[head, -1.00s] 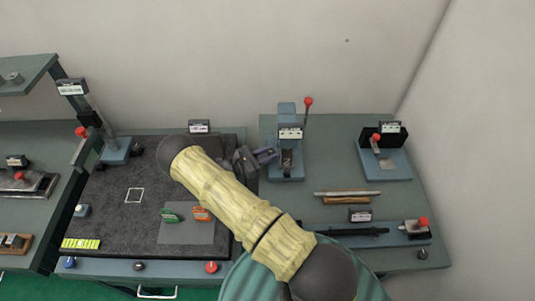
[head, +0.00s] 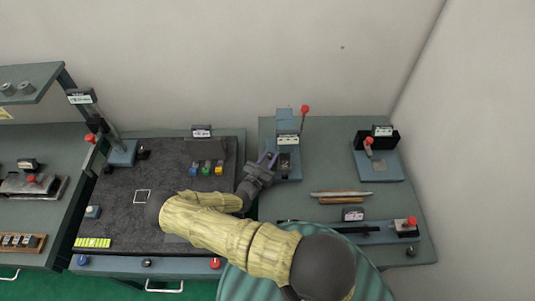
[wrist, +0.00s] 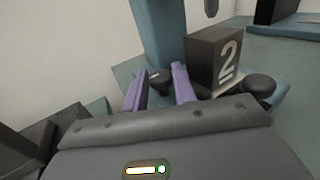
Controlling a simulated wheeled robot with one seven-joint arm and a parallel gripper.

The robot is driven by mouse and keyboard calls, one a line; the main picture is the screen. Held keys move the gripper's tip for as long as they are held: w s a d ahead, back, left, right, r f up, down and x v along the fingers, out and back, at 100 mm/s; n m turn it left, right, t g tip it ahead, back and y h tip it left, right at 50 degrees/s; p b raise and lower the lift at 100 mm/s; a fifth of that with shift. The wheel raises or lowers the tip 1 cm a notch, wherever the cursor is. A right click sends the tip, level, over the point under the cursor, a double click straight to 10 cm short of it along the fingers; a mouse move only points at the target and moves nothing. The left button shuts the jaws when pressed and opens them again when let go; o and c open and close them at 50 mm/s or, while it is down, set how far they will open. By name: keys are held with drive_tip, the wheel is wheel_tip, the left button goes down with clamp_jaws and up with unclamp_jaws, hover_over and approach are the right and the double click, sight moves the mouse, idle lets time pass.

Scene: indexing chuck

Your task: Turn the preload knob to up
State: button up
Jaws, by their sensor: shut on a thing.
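The station with the red-ball lever (head: 304,109) has a blue-grey base and upright, with a dark block (wrist: 222,62) marked "2" showing in the wrist view. My gripper (head: 267,160) is at the left side of this station. In the wrist view its two purple fingers (wrist: 160,84) are shut on a small dark knob (wrist: 158,75) with a pale mark on top, low in front of the blue upright (wrist: 158,30). Most of the knob is hidden between the fingers, and its pointing direction is hard to read. In the head view the knob cannot be made out.
A black round knob (wrist: 260,86) stands right of the fingers, by the "2" block. Small coloured blocks (head: 206,170) sit on the dark mat (head: 115,215) to the left. A rod and a wooden bar (head: 342,195) lie on the right bench. My arm covers part of the mat.

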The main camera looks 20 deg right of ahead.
drive_tip(key=shift+r+n+t+y+p, duration=0.1)
drive_tip(key=shift+n+t+y+p, duration=0.2)
drive_tip(key=shift+t, duration=0.1)
drive_tip(key=o, duration=0.7)
drive_tip(key=shift+w+d, duration=0.1)
drive_tip(key=b+v, duration=0.6)
drive_tip(key=v, duration=1.1)
